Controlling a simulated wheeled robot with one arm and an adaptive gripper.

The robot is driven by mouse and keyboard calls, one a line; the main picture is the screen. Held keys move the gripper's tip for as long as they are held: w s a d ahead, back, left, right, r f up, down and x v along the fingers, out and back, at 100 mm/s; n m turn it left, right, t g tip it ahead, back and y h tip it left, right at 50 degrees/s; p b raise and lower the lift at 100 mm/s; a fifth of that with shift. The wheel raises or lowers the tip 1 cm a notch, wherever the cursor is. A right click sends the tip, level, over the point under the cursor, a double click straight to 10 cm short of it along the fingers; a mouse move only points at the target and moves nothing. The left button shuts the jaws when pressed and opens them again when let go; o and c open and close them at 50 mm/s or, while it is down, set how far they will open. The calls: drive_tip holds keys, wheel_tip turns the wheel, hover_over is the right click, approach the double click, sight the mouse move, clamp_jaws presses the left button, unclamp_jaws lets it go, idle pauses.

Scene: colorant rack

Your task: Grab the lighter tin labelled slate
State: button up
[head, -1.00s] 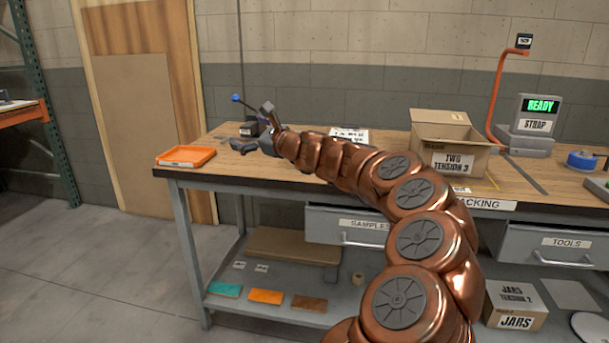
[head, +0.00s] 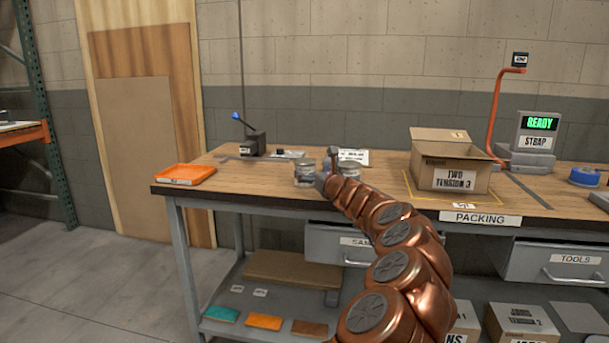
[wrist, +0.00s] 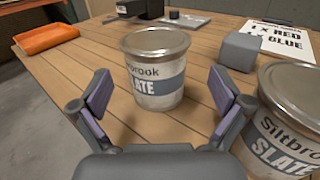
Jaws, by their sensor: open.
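Two silver tins with lids and blue-grey SLATE bands stand upright on the bench. The left tin (wrist: 157,75) is straight ahead in the wrist view and also shows in the head view (head: 304,170). The right tin (wrist: 288,112) is close at the right edge of the wrist view, partly cut off; in the head view (head: 349,167) my arm partly covers it. They look alike, and I cannot tell which is lighter. My gripper (wrist: 160,95) is open and empty, its fingers on the near side of the left tin, with a small gap before it.
A grey block (wrist: 240,51) stands between and behind the tins. A paper card (wrist: 278,38) lies behind it. An orange tray (head: 185,174) is at the bench's left end. A cardboard box (head: 450,165) stands right of the tins.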

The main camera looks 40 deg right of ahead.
drive_tip(key=shift+a+x, duration=0.1)
drive_tip(key=shift+x, duration=1.15)
drive_tip(key=shift+a+x, duration=0.15)
drive_tip(key=shift+x, duration=1.15)
drive_tip(key=shift+w+r, duration=0.1)
drive_tip(key=shift+r, duration=0.05)
drive_tip(key=c, duration=1.3)
drive_tip(key=shift+o, duration=0.2)
drive_tip(key=shift+r, duration=0.15)
